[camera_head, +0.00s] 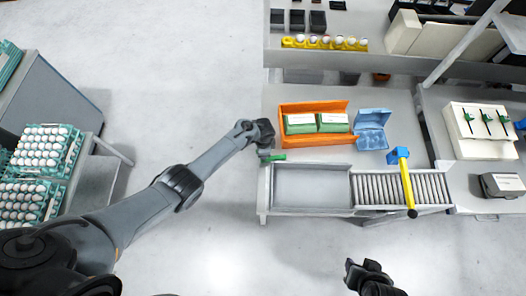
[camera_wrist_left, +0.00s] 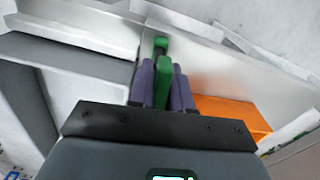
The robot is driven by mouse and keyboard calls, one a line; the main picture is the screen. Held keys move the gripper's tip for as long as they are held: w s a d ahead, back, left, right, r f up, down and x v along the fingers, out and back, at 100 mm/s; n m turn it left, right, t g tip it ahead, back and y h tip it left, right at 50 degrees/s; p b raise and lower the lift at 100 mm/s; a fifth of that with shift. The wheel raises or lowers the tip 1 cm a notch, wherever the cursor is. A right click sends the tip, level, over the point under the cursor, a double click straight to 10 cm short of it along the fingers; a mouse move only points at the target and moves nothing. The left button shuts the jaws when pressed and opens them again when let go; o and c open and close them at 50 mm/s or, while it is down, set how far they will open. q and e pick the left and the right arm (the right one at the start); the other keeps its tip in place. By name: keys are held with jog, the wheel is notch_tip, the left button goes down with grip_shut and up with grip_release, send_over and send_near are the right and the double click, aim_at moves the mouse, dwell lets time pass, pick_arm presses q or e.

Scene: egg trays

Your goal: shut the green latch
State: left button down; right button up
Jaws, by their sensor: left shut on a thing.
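The green latch (camera_head: 278,157) is at the left edge of the worktable, near the upper left corner of the empty grey tray (camera_head: 312,208). My left gripper (camera_head: 266,155) is at the latch. In the left wrist view the purple fingers (camera_wrist_left: 164,88) are shut on the green latch (camera_wrist_left: 163,68), one on each side of it. Part of the latch is hidden between the fingers. My right gripper (camera_head: 362,272) is at the bottom of the head view, over the floor and away from the table. I cannot tell whether its jaws are open.
An orange box (camera_head: 322,141) with green cartons stands just behind the latch; it also shows in the left wrist view (camera_wrist_left: 230,112). A blue egg carton (camera_head: 372,130) is beside it. A roller conveyor (camera_head: 385,190) with a yellow bar (camera_head: 406,182) lies to the right.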

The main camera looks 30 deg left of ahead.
pick_arm(q)
jog(key=shift+m, duration=0.7)
jog(key=c, duration=1)
grip_release()
jog(key=shift+c, duration=0.2)
jog(key=shift+r, duration=0.1)
notch_tip(320, 180, up, 9)
jog(key=p, duration=0.3)
jog(key=shift+r, duration=0.85)
